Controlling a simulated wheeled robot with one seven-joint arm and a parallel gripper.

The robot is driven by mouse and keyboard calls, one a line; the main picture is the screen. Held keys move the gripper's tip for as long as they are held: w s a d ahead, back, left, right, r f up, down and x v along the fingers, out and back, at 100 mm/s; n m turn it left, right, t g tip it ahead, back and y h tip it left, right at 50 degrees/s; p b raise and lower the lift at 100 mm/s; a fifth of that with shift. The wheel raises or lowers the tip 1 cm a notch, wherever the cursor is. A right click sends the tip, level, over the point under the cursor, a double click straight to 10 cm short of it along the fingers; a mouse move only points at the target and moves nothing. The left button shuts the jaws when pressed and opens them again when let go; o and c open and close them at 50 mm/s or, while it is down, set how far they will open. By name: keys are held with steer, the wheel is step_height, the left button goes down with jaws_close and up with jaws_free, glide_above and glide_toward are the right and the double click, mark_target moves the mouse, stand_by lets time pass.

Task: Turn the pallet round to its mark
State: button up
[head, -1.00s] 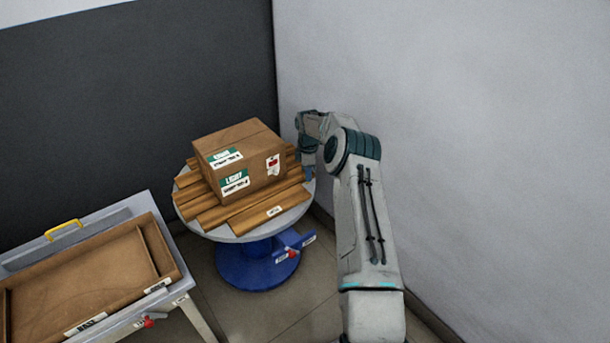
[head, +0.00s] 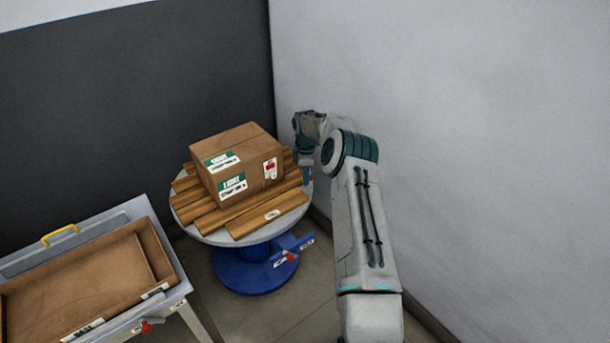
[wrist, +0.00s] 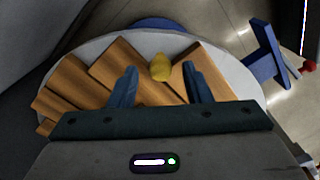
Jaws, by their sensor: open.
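The pallet (head: 223,220) is a set of brown wooden slats with a white label at its front. It lies on a round grey turntable (head: 218,239) with a blue base. A brown carton (head: 237,172) with green-and-white labels sits on the pallet. My gripper (head: 307,174) is at the right rim of the turntable, partly hidden by my arm. In the wrist view my gripper (wrist: 161,82) is open, its two blue fingers apart over the pallet slats (wrist: 125,65). A yellow rounded thing (wrist: 160,67) lies between and just beyond the fingertips; I cannot tell whether they touch the slats.
A blue pedal or lever (head: 295,247) with a red knob sticks out at the turntable's lower right. A grey table (head: 182,285) with a brown tray (head: 160,258) and yellow handle (head: 61,233) stands at the left. Walls close in behind and right.

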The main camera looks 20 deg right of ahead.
step_height(320, 180, up, 13)
steer(key=p, duration=0.1)
steer(key=shift+f, duration=0.1)
stand_by(0.4)
steer(key=s+a+r+m+p, duration=0.25)
steer(key=s+a+r, duration=0.2)
steer(key=r, duration=0.35)
steer(key=s+a+r+m+t+h+p, duration=0.1)
steer(key=s+a+r+p, duration=0.25)
steer(key=s+r, duration=0.4)
steer(key=s+a+r+m+p, duration=0.2)
steer(key=s+a+r, duration=0.25)
steer(key=r, duration=0.45)
steer(key=s+a+r+m+p, duration=0.1)
steer(key=s+r+m+p, duration=0.1)
steer(key=s, duration=0.7)
steer(key=s+a+r+m+t+p, duration=0.1)
steer(key=s+r+m+p, duration=0.1)
steer(key=s, duration=0.7)
steer(key=s+a+r+m+y+p, duration=0.1)
steer(key=s+a+r+m+p, duration=0.1)
steer(key=s, duration=0.7)
steer(key=m+p, duration=0.1)
steer(key=m, duration=0.1)
steer(key=shift+s+m+t, duration=0.3)
steer(key=shift+m+t, duration=0.05)
steer(key=shift+t, duration=0.05)
steer(key=shift+a, duration=0.1)
